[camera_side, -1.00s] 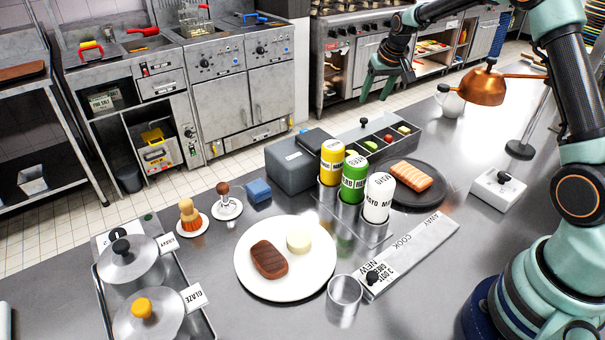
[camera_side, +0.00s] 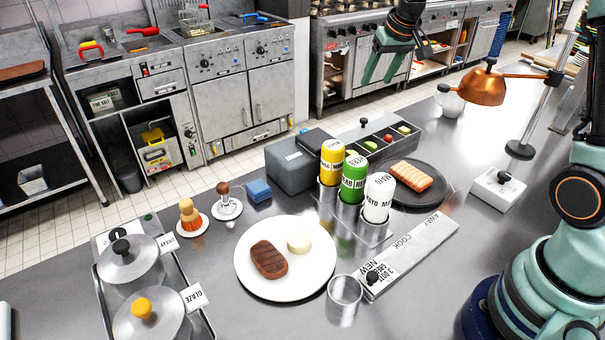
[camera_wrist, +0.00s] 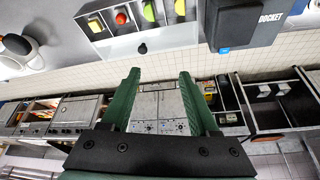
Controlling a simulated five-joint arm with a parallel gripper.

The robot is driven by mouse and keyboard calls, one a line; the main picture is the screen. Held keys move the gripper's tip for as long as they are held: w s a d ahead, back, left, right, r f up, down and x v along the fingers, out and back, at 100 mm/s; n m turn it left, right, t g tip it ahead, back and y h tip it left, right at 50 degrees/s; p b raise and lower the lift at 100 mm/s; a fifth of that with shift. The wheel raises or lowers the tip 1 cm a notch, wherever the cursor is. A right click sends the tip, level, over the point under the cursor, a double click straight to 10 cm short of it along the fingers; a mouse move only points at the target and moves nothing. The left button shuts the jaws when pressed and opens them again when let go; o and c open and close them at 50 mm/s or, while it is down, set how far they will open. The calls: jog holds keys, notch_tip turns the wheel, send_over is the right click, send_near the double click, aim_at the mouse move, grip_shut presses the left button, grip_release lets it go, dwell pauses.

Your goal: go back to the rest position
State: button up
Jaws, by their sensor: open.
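My gripper (camera_side: 380,70) is in the upper middle of the side view, raised above the counter near its far edge. Its two green fingers are apart with nothing between them. In the wrist view my gripper (camera_wrist: 158,95) also shows open and empty, with the floor and the cookers beyond the fingers. My gripper touches nothing that I can see. A white plate (camera_side: 255,285) with a brown steak (camera_side: 269,259) and a pale round piece (camera_side: 299,241) lies on the counter, well apart from my gripper.
Yellow, green and white bottles (camera_side: 379,197) stand in a holder mid-counter. Behind them are a compartment tray (camera_side: 364,123) and a dark plate (camera_side: 436,203) with a salmon-coloured fillet (camera_side: 411,175). A copper lamp (camera_side: 484,87) stands at right. Lidded pots (camera_side: 130,258) sit at left.

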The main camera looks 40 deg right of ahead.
jog(key=s+a+r+n, duration=0.1)
jog(key=s+a, duration=0.5)
jog(key=s, duration=0.4)
jog(key=s+a+r+n+t+y, duration=0.1)
jog(key=s+a+n, duration=0.1)
jog(key=s+a, duration=0.5)
jog(key=s, duration=0.4)
jog(key=shift+a+r+n, duration=0.25)
jog(key=shift+r+n, duration=0.05)
jog(key=shift+r, duration=0.05)
